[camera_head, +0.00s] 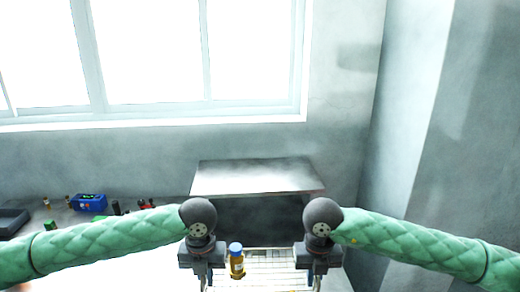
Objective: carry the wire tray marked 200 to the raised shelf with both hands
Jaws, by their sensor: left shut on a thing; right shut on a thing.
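The wire tray (265,266) is in the lower middle of the head view, held between my two grippers. A small amber bottle with a blue cap (237,262) stands at its left part. My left gripper (205,278) is shut on the tray's left side. My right gripper (318,278) is shut on its right side. The tray's near part is cut off by the frame, and I cannot read a 200 mark. The raised shelf (257,177) is a grey flat board just beyond the tray, with a dark space under it. Its visible top is bare.
On the surface at the left are a blue device (89,202), a dark tray (12,220) and several small bottles and items. A wall with a large window (150,55) stands behind. A grey wall or column (410,110) bounds the right side.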

